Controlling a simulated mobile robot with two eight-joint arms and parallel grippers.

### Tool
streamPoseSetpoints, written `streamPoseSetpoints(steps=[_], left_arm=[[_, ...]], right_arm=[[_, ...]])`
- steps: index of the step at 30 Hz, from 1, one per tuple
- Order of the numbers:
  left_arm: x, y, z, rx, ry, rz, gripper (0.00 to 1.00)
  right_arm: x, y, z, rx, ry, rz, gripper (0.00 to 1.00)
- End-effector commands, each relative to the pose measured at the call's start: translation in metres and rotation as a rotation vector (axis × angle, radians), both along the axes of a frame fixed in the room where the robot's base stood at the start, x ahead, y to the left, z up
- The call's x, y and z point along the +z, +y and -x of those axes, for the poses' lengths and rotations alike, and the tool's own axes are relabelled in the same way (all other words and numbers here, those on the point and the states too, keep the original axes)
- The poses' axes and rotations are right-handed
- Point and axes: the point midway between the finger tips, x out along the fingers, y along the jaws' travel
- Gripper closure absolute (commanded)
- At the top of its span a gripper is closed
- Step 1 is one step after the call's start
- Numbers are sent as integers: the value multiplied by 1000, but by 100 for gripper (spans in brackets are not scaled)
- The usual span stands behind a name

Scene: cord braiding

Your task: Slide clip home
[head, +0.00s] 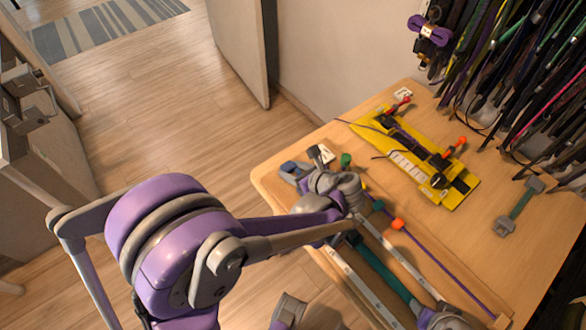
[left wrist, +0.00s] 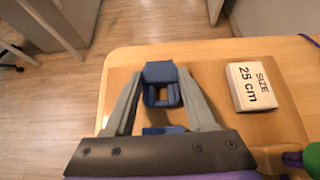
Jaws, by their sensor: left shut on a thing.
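A blue clip-like piece with a square opening (left wrist: 160,74) sits between the fingers of my left gripper (left wrist: 161,92), which is shut on it above the table's corner. In the head view the blue piece (head: 291,168) shows near the table's left edge, just beyond my left gripper (head: 301,178). A second bit of blue lies low between the fingers in the left wrist view; I cannot tell whether it belongs to the same piece. My right gripper is not recognisable in view.
A white block marked "SIZE 25 cm" (left wrist: 253,86) stands right of the gripper. A yellow board (head: 409,165) holds dark cord and orange-red clips. A teal-and-grey tool (head: 519,206) lies at the right. Cords hang behind. Bare table (head: 490,222) shows between board and tool.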

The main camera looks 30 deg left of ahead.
Motion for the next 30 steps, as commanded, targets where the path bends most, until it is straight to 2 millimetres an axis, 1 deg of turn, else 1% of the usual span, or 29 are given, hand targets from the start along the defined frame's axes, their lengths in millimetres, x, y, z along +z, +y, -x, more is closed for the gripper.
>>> streamPoseSetpoints(steps=[8, 9, 14, 15, 20, 21, 22, 23, 30], left_arm=[[0, 0, 0, 0, 0, 0, 95], [0, 0, 0, 0, 0, 0, 41], [0, 0, 0, 0, 0, 0, 12], [0, 0, 0, 0, 0, 0, 9], [0, 0, 0, 0, 0, 0, 9], [0, 0, 0, 0, 0, 0, 8], [0, 0, 0, 0, 0, 0, 2], [0, 0, 0, 0, 0, 0, 0], [1, -1, 0, 0, 0, 0, 0]], right_arm=[[0, 0, 0, 0, 0, 0, 50], [0, 0, 0, 0, 0, 0, 50], [0, 0, 0, 0, 0, 0, 50], [0, 0, 0, 0, 0, 0, 50], [0, 0, 0, 0, 0, 0, 50], [0, 0, 0, 0, 0, 0, 50], [0, 0, 0, 0, 0, 0, 50], [0, 0, 0, 0, 0, 0, 50], [1, 0, 0, 0, 0, 0, 50]])
